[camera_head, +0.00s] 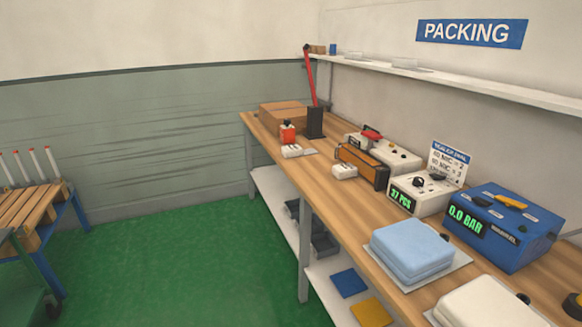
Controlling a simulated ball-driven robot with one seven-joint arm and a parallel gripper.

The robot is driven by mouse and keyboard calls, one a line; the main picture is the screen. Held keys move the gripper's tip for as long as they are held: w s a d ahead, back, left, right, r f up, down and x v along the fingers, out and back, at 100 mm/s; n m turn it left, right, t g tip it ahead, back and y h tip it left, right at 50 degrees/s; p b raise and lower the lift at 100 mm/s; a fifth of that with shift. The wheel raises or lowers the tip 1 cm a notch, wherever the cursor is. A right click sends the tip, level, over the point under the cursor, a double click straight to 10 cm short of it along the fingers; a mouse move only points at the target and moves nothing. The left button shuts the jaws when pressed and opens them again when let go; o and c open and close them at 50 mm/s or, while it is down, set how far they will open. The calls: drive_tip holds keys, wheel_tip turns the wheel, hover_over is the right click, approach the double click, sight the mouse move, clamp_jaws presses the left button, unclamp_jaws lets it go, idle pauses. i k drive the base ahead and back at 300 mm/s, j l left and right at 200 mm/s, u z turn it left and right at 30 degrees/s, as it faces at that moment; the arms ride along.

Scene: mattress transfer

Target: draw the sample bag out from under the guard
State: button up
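A small white packet (344,171), perhaps the sample bag, lies on the bench just left of an orange-brown bar with a dark end block (362,166). This bar may be the guard; at this size I cannot tell whether the packet reaches under it. A second small white packet (291,151) lies further back, near a red and white item (288,133) and a black stand with a red lever (314,122). Nothing here is clearly labelled as bag or guard. My gripper is not in view.
The wooden bench (285,180) also bears a white counter box (422,193), a blue pressure box (505,226), a folded blue pad (412,249) and a white pad (490,305). A shelf (470,85) hangs above. Green floor (200,260) lies open left of the bench; a pallet (30,208) stands far left.

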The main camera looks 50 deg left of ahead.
sight(344, 171)
drive_tip(key=u, duration=1.15)
drive_tip(key=i+j+u, duration=0.1)
drive_tip(key=i, duration=0.5)
drive_tip(key=i+j+u, duration=0.15)
drive_tip(key=i, duration=0.4)
